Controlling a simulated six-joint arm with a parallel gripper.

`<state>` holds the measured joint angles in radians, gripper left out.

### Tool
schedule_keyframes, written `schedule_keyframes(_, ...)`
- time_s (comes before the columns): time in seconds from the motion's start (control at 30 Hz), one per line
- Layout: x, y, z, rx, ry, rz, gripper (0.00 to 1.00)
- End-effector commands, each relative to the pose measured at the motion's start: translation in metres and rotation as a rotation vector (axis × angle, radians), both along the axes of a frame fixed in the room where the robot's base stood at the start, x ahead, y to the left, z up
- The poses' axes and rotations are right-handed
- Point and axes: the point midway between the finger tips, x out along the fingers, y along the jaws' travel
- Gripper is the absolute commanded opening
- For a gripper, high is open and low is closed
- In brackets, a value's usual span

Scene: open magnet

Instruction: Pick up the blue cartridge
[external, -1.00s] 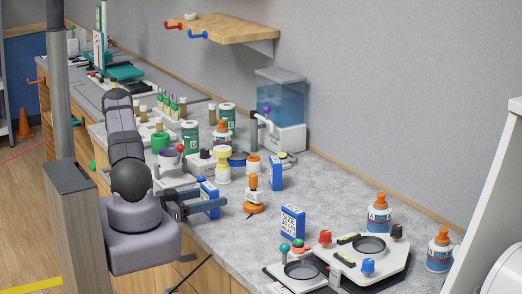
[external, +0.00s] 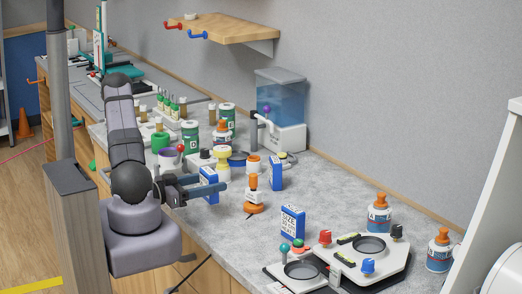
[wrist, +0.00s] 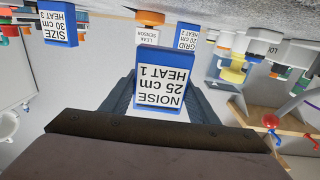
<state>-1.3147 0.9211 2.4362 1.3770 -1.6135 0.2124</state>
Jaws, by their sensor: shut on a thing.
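A blue cartridge with a white label reading NOISE 25 cm HEAT 1 (wrist: 160,85) is between the two dark fingers of my gripper (wrist: 160,110) in the wrist view, where the text is upside down. In the external view my gripper (external: 212,188) is shut on this cartridge (external: 208,176), in front of the bench's near edge area. The fingers hide part of its sides. Two similar blue cartridges stand on the bench: one labelled SIZE (external: 292,222) and one farther back, labelled GRID in the wrist view (wrist: 186,42).
An orange-topped joystick-like item (external: 253,190) stands just right of my gripper. Cups and bottles, including a yellow one (external: 222,160), crowd the bench behind. A white panel with knobs (external: 385,270) is at front right. The grey bench (external: 330,185) is clear at centre right.

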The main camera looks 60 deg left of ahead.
Motion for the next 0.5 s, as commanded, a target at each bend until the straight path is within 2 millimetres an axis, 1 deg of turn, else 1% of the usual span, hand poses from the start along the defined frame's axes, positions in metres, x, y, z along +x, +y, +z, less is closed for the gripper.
schedule_keyframes(0.1,0.0,0.0,0.017,0.005,-0.002,0.0,0.31)
schedule_keyframes(0.2,0.0,0.0,0.029,0.004,-0.001,0.0,0.31)
schedule_keyframes(0.33,0.0,0.0,0.041,0.003,0.0,0.0,0.31)
schedule_keyframes(0.5,0.0,0.0,0.051,0.0,0.0,0.0,0.31)
